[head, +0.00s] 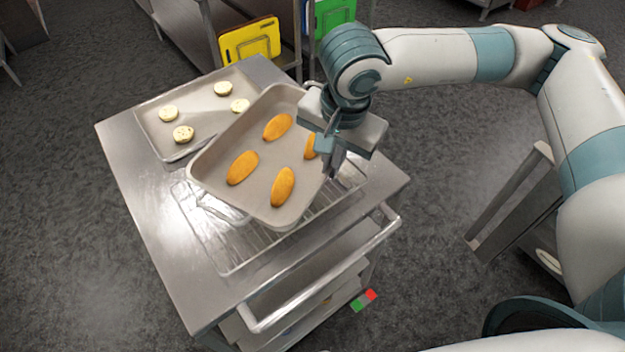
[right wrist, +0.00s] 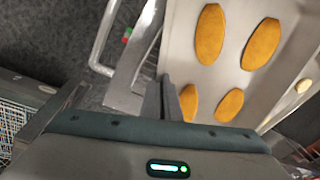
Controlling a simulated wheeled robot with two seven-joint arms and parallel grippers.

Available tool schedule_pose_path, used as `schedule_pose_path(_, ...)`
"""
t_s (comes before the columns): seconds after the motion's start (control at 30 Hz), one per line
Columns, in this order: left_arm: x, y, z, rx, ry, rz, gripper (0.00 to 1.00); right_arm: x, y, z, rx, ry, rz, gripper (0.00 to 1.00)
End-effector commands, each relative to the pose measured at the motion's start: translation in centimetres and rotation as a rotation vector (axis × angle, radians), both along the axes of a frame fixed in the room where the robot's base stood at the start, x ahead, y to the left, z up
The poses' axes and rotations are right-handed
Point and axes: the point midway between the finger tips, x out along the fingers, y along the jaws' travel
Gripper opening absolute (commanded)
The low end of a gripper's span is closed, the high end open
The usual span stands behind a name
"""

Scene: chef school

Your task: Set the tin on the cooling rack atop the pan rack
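The tin (head: 222,150) is a pale grey baking tin with several orange oval pieces in it. It also shows in the right wrist view (right wrist: 228,80). My right gripper (head: 333,160) is shut on the tin's right-hand wall. The cooling rack (head: 225,252), a wire grid, lies on the steel top of the pan rack (head: 150,215). The tin is over the cooling rack, turned at an angle to it, and hides its far part. It looks raised above the wires, but I cannot tell the gap. My left gripper is out of view.
A flat tray (head: 152,132) with several pale round pieces sits at the back left of the steel top; the tin's far-left side overlaps its edge in the picture. A rail handle (head: 330,275) runs along the right side. Yellow (head: 250,42) and green boards stand behind.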

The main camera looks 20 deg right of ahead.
Motion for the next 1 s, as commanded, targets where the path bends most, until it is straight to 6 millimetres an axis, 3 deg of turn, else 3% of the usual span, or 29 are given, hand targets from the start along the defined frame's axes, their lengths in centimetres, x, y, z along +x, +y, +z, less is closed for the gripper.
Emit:
schedule_pose_path(0.1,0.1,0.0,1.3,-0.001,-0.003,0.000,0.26,-0.2,2.0,-0.6,0.003,-0.001,0.003,0.00)
schedule_pose_path(0.3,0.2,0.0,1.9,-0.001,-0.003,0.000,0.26,-0.3,3.5,-1.8,0.002,-0.004,0.000,0.00)
schedule_pose_path(0.77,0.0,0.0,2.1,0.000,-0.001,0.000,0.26,-0.3,3.7,-2.3,0.003,-0.003,-0.001,0.00)
schedule_pose_path(1.0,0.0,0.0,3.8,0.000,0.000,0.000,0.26,-0.3,3.7,-4.5,0.002,0.001,-0.002,0.00)
